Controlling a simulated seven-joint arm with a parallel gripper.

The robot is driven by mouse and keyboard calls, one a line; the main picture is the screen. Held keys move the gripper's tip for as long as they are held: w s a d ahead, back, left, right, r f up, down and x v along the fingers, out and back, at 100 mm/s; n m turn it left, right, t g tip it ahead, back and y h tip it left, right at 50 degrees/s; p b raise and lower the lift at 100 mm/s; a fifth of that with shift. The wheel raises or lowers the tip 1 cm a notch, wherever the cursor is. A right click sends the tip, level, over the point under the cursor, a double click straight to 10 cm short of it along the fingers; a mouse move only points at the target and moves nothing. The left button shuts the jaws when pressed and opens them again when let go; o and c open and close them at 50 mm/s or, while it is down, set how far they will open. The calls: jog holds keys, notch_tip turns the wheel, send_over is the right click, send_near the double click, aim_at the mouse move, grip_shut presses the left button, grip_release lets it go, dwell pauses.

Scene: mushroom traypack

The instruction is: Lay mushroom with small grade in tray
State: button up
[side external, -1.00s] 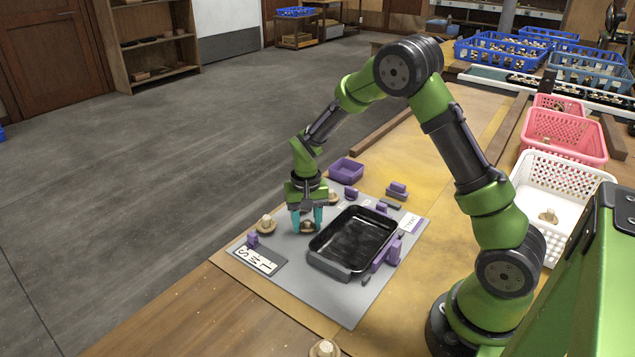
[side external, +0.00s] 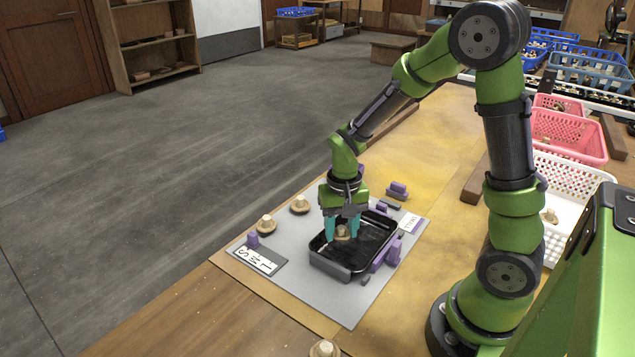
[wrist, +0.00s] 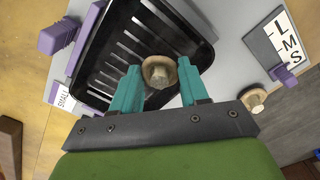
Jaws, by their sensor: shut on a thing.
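My gripper (side external: 341,230) is shut on a mushroom (side external: 342,233) with a pale stem and brown cap. It holds it over the near-left part of the black tray (side external: 374,234). I cannot tell whether the mushroom touches the tray floor. In the wrist view the mushroom (wrist: 159,73) sits between the teal fingertips (wrist: 160,80), with the slatted tray floor (wrist: 106,50) behind it. The tray looks otherwise empty where visible. A white card reading SMALL (wrist: 62,97) lies beside the tray.
Two mushrooms (side external: 266,224) (side external: 299,205) stand on the grey mat (side external: 300,262) left of the tray. An L M S card (side external: 256,260) lies front left with a purple block (side external: 252,240). Purple blocks (side external: 386,255) border the tray's right side. Another mushroom (side external: 324,348) is at the front edge.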

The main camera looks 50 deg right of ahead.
jog(key=s, duration=0.4)
jog(key=shift+s+a+r, duration=0.2)
jog(key=shift+a+r, duration=0.05)
jog(key=shift+s+d, duration=0.2)
jog(key=shift+d, duration=0.05)
notch_tip(320, 180, up, 5)
jog(key=m, duration=0.1)
send_over(360, 231)
notch_tip(360, 231, down, 9)
jog(key=shift+f, duration=0.2)
jog(key=shift+f, duration=0.15)
jog(key=o, duration=0.5)
